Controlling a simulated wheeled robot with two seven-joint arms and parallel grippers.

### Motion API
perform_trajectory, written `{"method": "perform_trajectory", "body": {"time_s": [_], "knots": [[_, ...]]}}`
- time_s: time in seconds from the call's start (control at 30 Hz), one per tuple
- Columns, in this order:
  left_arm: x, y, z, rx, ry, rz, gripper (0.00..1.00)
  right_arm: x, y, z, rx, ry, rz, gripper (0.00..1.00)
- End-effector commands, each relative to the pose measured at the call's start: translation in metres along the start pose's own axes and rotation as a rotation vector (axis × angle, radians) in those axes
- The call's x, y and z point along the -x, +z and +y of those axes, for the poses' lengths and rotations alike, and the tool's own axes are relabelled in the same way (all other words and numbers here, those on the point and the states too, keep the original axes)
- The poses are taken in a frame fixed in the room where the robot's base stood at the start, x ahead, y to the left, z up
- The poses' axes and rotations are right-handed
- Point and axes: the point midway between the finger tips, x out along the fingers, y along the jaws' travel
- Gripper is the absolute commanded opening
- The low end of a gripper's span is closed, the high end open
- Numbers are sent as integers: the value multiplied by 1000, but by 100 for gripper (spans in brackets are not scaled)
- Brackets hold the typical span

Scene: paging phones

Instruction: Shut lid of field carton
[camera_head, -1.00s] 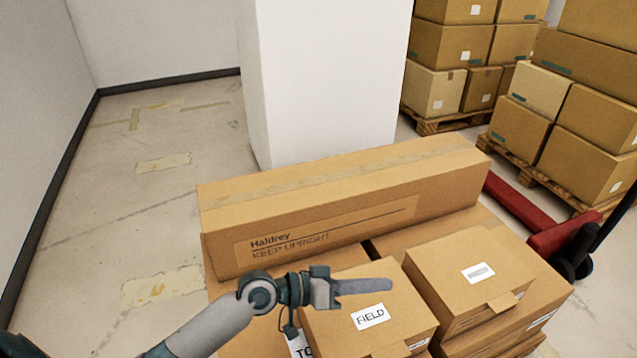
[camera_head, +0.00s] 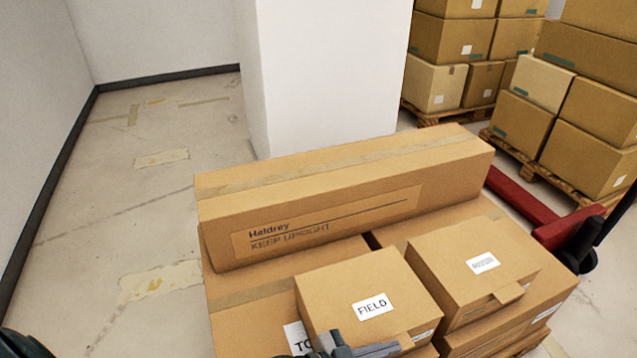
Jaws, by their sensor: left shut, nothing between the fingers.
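The field carton (camera_head: 350,284) is a small brown box with a white FIELD label on its flat top. Its lid lies level over the box, and a small tab shows at its front edge. My left gripper (camera_head: 388,350) is at the bottom edge of the view, shut and empty, by the front edge of the field carton. It hides part of that front side, and I cannot tell whether it touches. My right gripper is not in view.
A similar carton (camera_head: 472,262) stands just right of the field carton. A long Haldrey box (camera_head: 340,200) lies behind both on larger boxes. A white pillar (camera_head: 325,80) stands behind. A red pallet jack (camera_head: 530,205) and stacked boxes are at the right. Floor at left is clear.

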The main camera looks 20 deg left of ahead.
Motion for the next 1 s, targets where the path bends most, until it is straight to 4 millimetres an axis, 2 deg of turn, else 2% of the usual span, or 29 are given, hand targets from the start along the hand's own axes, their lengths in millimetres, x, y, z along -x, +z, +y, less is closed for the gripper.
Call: {"method": "perform_trajectory", "body": {"time_s": [0.6,1.0], "knots": [[-1,11,1,-12,-2,-15,0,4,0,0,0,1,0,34],[0,8,0,-12,-2,-18,0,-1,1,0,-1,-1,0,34]]}}
